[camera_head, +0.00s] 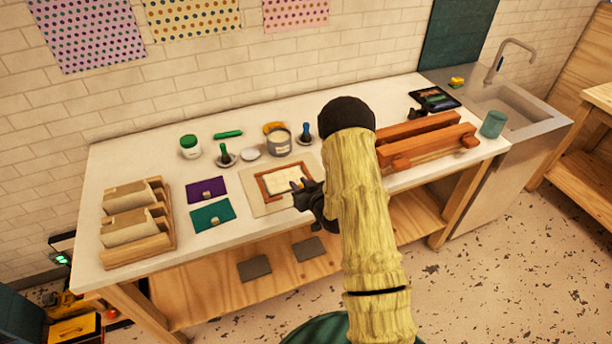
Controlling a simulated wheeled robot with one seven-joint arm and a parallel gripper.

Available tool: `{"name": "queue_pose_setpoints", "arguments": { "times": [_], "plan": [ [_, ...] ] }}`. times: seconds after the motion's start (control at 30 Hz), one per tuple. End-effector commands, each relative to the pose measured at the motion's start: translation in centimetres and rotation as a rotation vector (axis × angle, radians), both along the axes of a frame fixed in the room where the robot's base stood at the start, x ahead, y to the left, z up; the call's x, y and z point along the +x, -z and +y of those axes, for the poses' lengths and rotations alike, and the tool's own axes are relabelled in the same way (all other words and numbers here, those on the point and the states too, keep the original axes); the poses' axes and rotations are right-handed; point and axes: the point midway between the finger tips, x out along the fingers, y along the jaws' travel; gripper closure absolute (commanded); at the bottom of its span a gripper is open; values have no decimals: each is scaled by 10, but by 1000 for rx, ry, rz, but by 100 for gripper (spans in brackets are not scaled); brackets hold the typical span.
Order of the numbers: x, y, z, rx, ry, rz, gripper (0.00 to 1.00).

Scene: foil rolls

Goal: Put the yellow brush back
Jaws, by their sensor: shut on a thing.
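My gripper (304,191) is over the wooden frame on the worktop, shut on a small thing. Only a little yellowish bit shows at the fingertips. It looks like the yellow brush, but it is mostly hidden and blends with the pale panel behind. A green-handled brush (224,150) stands upright in a small white dish (228,161) at the left. A blue-handled brush (306,130) stands in another dish at the back. A flat white round piece (251,153) lies between them; I cannot tell whether it is a dish or a lid.
A grey tin (279,143) hides part of a yellow-orange thing (272,127). A wooden frame (275,184) lies below my gripper. Orange-brown bars (425,140) stand right.

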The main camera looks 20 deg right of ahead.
Motion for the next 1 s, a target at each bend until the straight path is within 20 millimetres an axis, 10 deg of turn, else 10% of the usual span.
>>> {"name": "queue_pose_setpoints", "arguments": {
  "times": [0.53,1.0],
  "plan": [
    [-84,53,33,-22,200,12,98],
    [-88,53,33,-28,214,6,98]
  ]
}}
